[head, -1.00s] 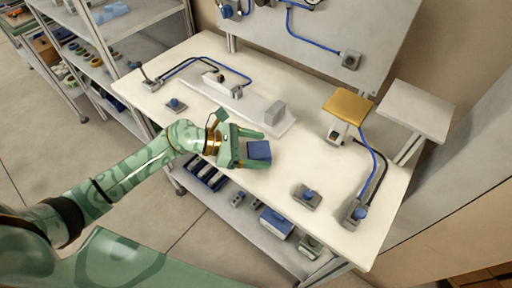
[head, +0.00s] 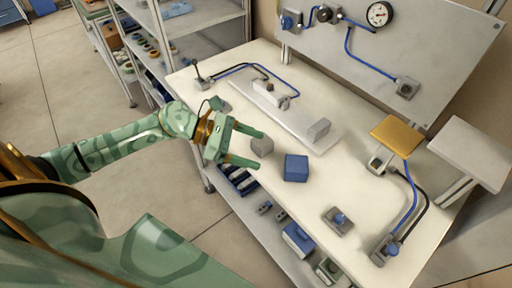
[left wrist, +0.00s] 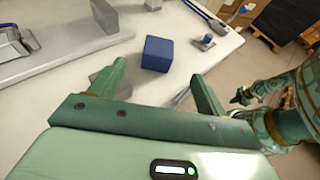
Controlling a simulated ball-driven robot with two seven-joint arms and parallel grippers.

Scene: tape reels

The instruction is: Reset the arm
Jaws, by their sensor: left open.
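My left gripper (head: 252,148) is open and empty, its two green fingers pointing right over the near edge of the white table. It also shows in the left wrist view (left wrist: 160,85), with the fingers wide apart. A blue cube (head: 296,168) sits on the table beyond the fingertips, apart from them; it also shows in the left wrist view (left wrist: 157,53). A small grey block (head: 262,147) is near the fingertips, partly hidden by a finger in the left wrist view. Green links at the right of the left wrist view seem to be my other arm; its jaw state is unclear.
The white table (head: 345,190) carries a grey plate with a grey block (head: 319,130), cabled fixtures, a yellow-topped stand (head: 396,133) and a blue-knobbed box (head: 338,221). A grey panel with a gauge (head: 379,14) stands behind. Shelving is at back left; open floor lies left.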

